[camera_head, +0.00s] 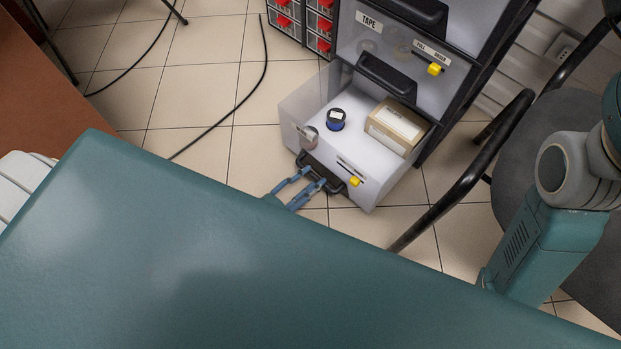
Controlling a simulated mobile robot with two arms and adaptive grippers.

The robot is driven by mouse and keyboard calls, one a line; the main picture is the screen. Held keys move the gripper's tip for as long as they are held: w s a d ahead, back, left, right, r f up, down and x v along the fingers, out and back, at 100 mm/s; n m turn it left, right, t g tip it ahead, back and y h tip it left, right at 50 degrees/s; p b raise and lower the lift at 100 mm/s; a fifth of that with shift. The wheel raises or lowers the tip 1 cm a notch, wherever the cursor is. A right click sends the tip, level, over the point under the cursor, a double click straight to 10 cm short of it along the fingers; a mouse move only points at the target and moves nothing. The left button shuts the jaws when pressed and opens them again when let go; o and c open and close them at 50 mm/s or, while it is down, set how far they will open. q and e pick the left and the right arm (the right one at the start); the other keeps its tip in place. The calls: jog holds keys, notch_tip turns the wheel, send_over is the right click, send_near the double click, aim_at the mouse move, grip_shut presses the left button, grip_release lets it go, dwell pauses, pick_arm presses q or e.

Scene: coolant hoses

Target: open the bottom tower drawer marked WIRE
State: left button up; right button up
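The bottom tower drawer (368,182) stands well out from the tower, and its inside shows from above. My large teal part in the foreground hides the rest of that gripper. My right gripper is not in view; only its arm shows at the right.
The drawer above, marked TAPE (369,20), is shut. A chair (462,190) stands close on the right. A black cable (266,60) lies on the tiles at left.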

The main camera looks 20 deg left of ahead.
aim_at(325, 153)
pick_arm(q)
jog(key=shift+r, duration=0.15)
jog(key=shift+o, duration=1.3)
jog(key=r, duration=0.9)
jog(key=shift+w+r, duration=0.1)
jog(key=shift+w, duration=0.15)
jog(key=shift+s+r, duration=0.1)
jog(key=shift+r, duration=0.25)
jog(key=shift+c, duration=1.3)
jog(key=shift+s, duration=0.1)
jog(key=shift+s+f, duration=0.1)
